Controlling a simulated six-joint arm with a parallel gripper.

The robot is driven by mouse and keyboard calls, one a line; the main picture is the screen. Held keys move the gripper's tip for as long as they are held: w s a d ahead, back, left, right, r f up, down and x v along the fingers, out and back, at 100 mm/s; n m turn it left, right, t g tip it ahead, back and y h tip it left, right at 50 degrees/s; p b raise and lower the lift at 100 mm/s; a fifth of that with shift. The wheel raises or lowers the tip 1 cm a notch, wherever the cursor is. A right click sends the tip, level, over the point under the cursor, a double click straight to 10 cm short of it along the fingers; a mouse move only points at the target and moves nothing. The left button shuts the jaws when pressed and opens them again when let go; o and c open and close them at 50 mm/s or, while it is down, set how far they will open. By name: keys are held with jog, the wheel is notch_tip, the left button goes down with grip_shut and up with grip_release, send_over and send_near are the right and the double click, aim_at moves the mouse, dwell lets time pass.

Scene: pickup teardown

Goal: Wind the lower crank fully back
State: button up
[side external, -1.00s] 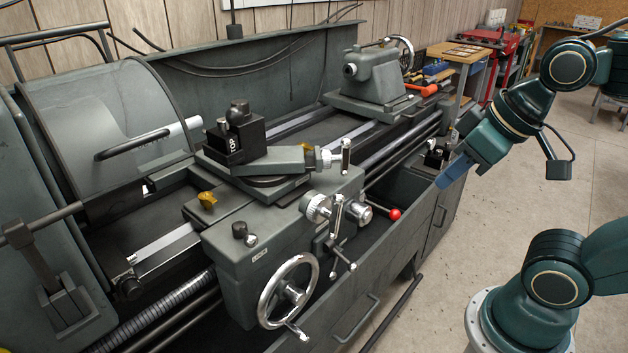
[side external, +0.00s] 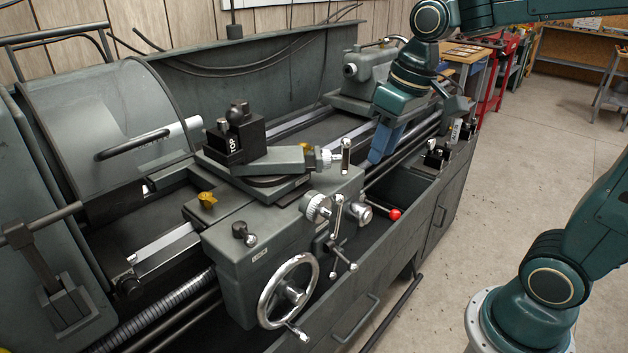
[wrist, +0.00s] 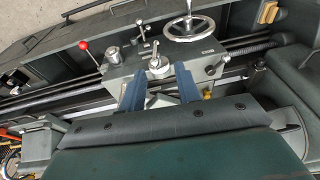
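The lower crank (side external: 338,213) is a bright metal handle with a ribbed dial (side external: 318,207) on the front of the carriage.
The large handwheel (side external: 288,290) is below left of the lower crank. A red-knobbed lever (side external: 394,214) and a silver knob (side external: 358,215) stand right of it. The tool post (side external: 238,135) rises behind. The tailstock (side external: 365,70) is behind my arm.

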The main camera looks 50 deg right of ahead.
jog(key=g, duration=0.2)
send_over(336, 210)
jog(key=d, duration=0.2)
notch_tip(336, 210, down, 6)
jog(key=r, duration=0.1)
jog(key=shift+w+d+f+y, duration=0.15)
jog(key=shift+d+f+y, duration=0.2)
jog(key=shift+f+y, duration=0.25)
jog(key=shift+f, duration=0.2)
jog(key=f, duration=0.4)
jog(key=a+f, duration=0.1)
jog(key=f, duration=0.4)
jog(key=a+f, duration=0.1)
jog(key=f, duration=0.3)
jog(key=shift+a+f, duration=0.1)
jog(key=shift+f, duration=0.1)
jog(key=c, duration=0.7)
